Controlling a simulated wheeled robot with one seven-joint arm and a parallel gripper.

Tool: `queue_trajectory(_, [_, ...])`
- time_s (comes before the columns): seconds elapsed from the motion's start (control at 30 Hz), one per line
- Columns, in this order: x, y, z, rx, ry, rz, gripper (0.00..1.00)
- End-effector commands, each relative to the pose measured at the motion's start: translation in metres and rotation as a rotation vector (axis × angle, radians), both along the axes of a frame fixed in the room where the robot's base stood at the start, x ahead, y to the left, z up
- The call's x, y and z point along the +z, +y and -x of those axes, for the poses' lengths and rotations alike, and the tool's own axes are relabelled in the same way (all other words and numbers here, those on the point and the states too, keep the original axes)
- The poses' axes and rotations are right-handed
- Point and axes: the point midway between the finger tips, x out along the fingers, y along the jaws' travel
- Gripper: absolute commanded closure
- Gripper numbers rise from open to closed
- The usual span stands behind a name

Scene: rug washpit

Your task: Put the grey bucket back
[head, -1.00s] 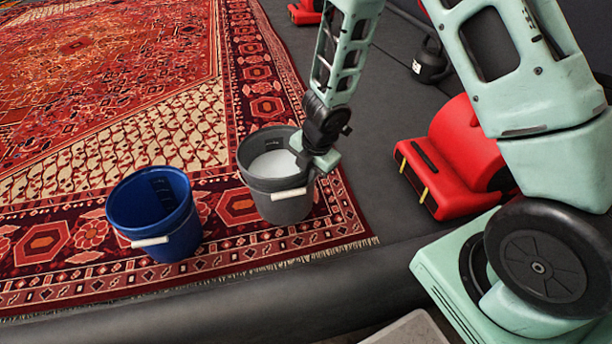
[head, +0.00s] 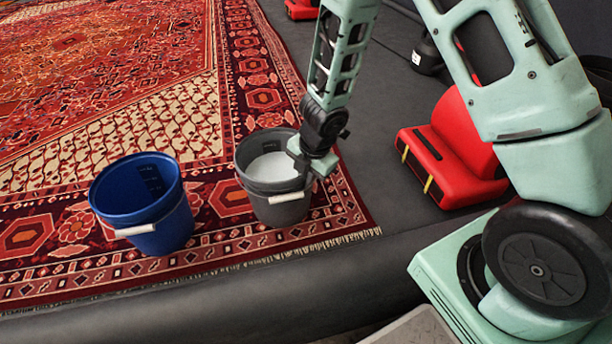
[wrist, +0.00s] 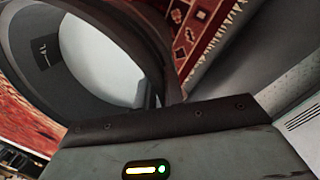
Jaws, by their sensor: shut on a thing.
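The grey bucket (head: 265,203) is upright in the head view, with white contents inside and a pale grip on its handle. It appears over the rug (head: 110,262) near the fringed corner; I cannot tell whether its base touches the rug. My gripper (head: 308,166) is shut on the bucket's right rim. The wrist view shows the bucket's dark rim and inner wall (wrist: 38,28) close up, with pale contents inside. The fingertips are hidden there. A blue bucket (head: 160,232) stands upright on the rug to the left, apart from the grey one.
A red machine (head: 455,165) stands on the dark floor to the right of the rug. A black container (head: 428,58) and another red item (head: 301,9) are farther back. A dark raised edge (head: 225,300) runs along the front.

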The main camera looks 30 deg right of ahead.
Motion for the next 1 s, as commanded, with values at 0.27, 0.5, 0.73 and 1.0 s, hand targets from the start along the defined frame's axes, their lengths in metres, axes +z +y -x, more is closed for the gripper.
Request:
queue_trajectory(0.27, [-0.001, 0.001, 0.000, 0.001, 0.000, -0.001, 0.76])
queue_trajectory(0.5, [-0.001, 0.001, 0.000, 0.001, 0.000, -0.001, 0.68])
queue_trajectory(0.73, [0.006, 0.000, 0.000, 0.001, -0.001, 0.000, 0.68])
queue_trajectory(1.0, [0.040, -0.002, 0.006, 0.001, -0.001, -0.001, 0.68])
